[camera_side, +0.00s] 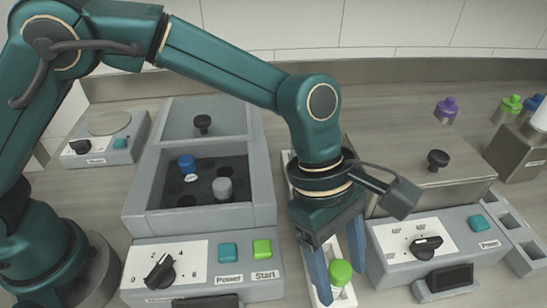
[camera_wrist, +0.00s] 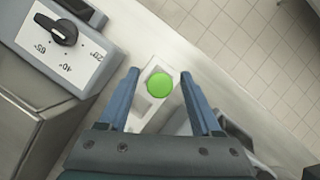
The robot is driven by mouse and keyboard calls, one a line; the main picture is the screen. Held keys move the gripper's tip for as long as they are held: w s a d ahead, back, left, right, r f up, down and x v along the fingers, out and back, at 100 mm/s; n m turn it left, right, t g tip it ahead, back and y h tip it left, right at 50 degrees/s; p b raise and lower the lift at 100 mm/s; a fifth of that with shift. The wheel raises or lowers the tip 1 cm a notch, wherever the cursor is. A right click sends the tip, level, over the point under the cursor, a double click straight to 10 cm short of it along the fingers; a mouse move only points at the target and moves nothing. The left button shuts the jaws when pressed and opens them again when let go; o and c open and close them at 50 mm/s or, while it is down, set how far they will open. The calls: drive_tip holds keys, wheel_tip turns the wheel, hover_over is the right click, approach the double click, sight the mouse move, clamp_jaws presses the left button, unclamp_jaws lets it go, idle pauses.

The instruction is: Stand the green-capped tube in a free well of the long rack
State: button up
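The green-capped tube (camera_side: 340,273) stands upright at the near end of a narrow pale rack (camera_side: 352,301), between two grey machines. Its round cap also shows from above in the wrist view (camera_wrist: 160,85). My gripper (camera_side: 340,284) points down with one blue finger on each side of the tube. In the wrist view my gripper (camera_wrist: 160,77) is open, with a visible gap between each finger and the cap. Most of this rack is hidden behind my wrist and fingers. I cannot tell how deep the tube sits.
A machine with a dial and Power and Start buttons (camera_side: 228,272) stands left, its open chamber holding blue- and grey-capped tubes. A dial box (camera_side: 424,245) stands close right. A grey rack with empty square wells (camera_side: 518,232) lies far right. Purple- and green-capped bottles stand behind.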

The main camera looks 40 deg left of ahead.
drive_tip(key=v, duration=1.2)
drive_tip(key=a+r+m+t, duration=0.2)
drive_tip(key=a+r+m, duration=0.15)
drive_tip(key=a, duration=0.55)
drive_tip(key=s+a+f+m+t+y, duration=0.1)
drive_tip(key=s+a+f+m, duration=0.1)
drive_tip(key=s+a+m, duration=0.1)
drive_tip(key=s+a+f+m+t+y, duration=0.1)
drive_tip(key=s+a+m+t, duration=0.1)
drive_tip(key=a+m, duration=0.3)
drive_tip(key=s+a+f+m+t+y, duration=0.1)
drive_tip(key=s+a+f+m+y, duration=0.1)
drive_tip(key=a, duration=0.5)
drive_tip(key=shift+s+f+m+t, duration=0.15)
drive_tip(key=shift+s+m, duration=0.3)
drive_tip(key=shift+m, duration=0.05)
drive_tip(key=shift+s+f+m+t, duration=0.15)
drive_tip(key=shift+s+m, duration=0.25)
drive_tip(key=shift+m, duration=0.05)
